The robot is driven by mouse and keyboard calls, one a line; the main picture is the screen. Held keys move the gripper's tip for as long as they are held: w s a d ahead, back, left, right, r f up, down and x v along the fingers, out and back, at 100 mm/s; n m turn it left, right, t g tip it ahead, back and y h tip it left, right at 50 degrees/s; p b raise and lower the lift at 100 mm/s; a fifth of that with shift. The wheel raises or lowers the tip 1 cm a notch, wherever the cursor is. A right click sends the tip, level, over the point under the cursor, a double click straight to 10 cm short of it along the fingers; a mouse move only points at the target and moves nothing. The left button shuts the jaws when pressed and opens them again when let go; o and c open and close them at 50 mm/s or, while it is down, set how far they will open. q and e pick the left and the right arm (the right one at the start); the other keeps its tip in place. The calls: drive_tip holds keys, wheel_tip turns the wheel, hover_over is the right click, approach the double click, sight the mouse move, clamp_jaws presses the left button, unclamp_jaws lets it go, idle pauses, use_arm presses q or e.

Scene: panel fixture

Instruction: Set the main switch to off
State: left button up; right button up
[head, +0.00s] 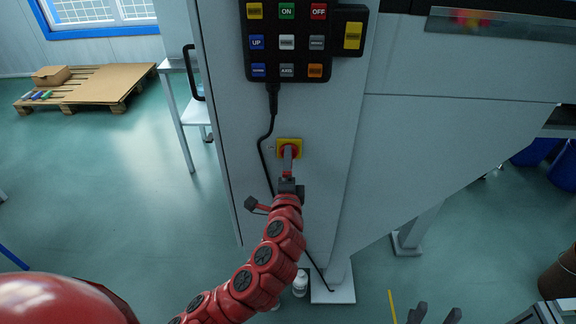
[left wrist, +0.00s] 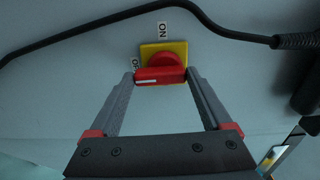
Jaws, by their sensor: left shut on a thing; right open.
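The main switch (head: 297,143) is a red rotary knob on a yellow square plate, low on the grey cabinet panel below the button box. In the left wrist view, its red handle (left wrist: 161,76) lies crosswise, and a white line on it points left. An ON label is above the plate; another label left of it is partly hidden and looks like OFF. My left gripper (head: 289,164) is at the switch, its fingertips shut on the two ends of the handle (left wrist: 160,82). My right gripper (head: 433,314) is open and empty at the bottom edge of the head view.
A black button box (head: 288,75) hangs above the switch, and its black cable (head: 264,140) runs down just left of the switch. A white table (head: 178,66) stands left of the cabinet. A pallet (head: 90,85) lies farther back on the left. The floor between is clear.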

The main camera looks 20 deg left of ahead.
use_arm(q)
drive_tip(key=o, duration=1.2)
drive_tip(key=shift+c, duration=0.2)
drive_tip(key=p+v, duration=0.6)
drive_tip(key=v, duration=1.1)
drive_tip(key=shift+s+p, duration=0.25)
drive_tip(key=shift+p, duration=0.05)
